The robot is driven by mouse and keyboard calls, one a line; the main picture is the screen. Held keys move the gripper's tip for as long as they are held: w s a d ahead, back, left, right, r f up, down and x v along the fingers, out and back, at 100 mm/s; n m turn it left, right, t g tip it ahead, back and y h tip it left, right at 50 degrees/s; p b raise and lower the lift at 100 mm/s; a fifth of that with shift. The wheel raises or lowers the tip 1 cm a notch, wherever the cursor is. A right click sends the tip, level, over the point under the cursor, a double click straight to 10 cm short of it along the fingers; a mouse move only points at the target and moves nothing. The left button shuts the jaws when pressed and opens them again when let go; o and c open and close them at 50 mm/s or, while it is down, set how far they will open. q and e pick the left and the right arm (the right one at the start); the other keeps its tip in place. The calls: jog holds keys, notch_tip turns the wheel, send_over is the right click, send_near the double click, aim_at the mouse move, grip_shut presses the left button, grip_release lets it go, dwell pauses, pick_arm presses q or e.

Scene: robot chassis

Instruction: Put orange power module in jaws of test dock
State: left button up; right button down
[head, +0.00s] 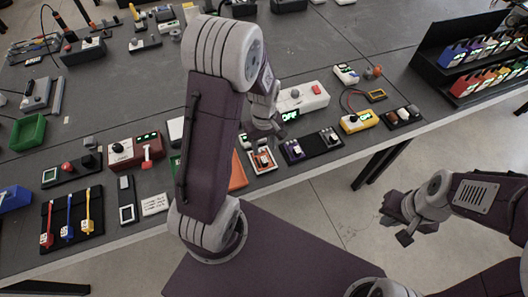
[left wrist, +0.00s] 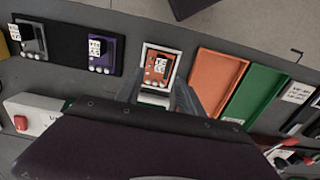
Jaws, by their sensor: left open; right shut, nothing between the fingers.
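The orange power module (head: 263,160) lies inside a white-rimmed frame near the table's front edge; it also shows in the left wrist view (left wrist: 160,67). This frame (left wrist: 146,57) may be the test dock; I cannot make out its jaws. My left gripper (head: 262,130) is open and empty just behind the module. In the left wrist view its fingers (left wrist: 157,90) are spread at the module's near end, one to each side. I cannot tell whether they touch anything. My right gripper (head: 400,220) is shut and empty, off the table at the right.
A black rack (head: 312,146) with purple and grey modules stands beside the frame. An orange tray (left wrist: 216,82) and a green tray (left wrist: 254,95) lie on the other side. A white box reading OFF (head: 302,97) stands behind.

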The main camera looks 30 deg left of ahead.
pick_arm(q)
jog(key=shift+r, duration=0.25)
dwell(0.5)
jog(key=shift+w+d+r, duration=0.15)
jog(key=s+d+r+m+t, duration=0.1)
jog(key=s+d+r+m, duration=0.3)
jog(key=s+m, duration=0.4)
jog(key=shift+s+d+r+m, duration=0.3)
jog(key=shift+r+m, duration=0.05)
jog(key=shift+m, duration=0.55)
